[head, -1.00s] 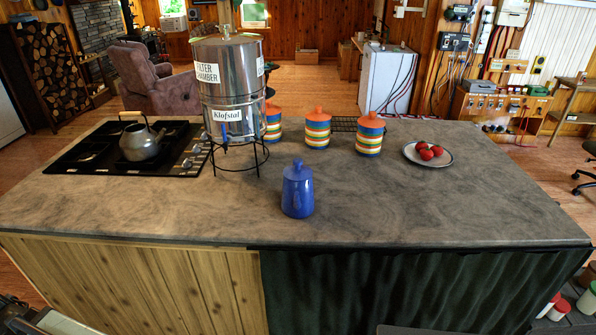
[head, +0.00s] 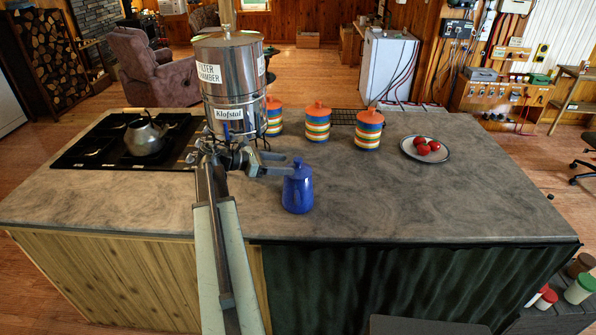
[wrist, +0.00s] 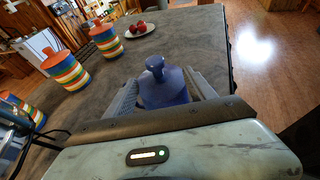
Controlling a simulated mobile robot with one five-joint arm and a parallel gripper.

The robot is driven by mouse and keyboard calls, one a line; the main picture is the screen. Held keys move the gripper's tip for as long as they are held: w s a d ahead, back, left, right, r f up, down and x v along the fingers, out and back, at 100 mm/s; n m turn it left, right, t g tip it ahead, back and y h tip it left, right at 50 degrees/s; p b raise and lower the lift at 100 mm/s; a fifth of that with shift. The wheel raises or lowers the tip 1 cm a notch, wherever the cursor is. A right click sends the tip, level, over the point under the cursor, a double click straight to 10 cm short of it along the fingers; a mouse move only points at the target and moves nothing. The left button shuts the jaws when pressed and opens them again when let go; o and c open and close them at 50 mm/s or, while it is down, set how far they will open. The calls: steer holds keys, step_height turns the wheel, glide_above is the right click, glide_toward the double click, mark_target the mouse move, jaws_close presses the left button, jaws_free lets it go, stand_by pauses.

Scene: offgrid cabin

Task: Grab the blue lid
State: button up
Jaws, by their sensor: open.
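The blue lid (head: 297,165) with its knob sits on top of a blue pot (head: 297,195), which stands upright on the grey counter near its front edge. In the wrist view the lid (wrist: 156,70) shows above the pot body (wrist: 163,92), between the two fingers. My gripper (head: 284,167) is open and empty, reaching in from the left at about lid height. In the wrist view its lower parts are hidden behind my wrist. I cannot tell whether a finger touches the pot.
A steel water filter (head: 230,85) on a wire stand is close behind my arm. A stove with a kettle (head: 145,136) is at left. Striped canisters (head: 317,124) stand behind the pot, and a plate of red fruit (head: 441,154) is at right.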

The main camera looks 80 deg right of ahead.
mark_target(296, 165)
steer(key=b+x, duration=0.1)
steer(key=x, duration=0.5)
steer(key=shift+s+d+f+b, duration=0.1)
steer(key=shift+d+b, duration=0.2)
steer(key=shift+b, duration=0.05)
steer(key=shift+a, duration=0.1)
jaws_close()
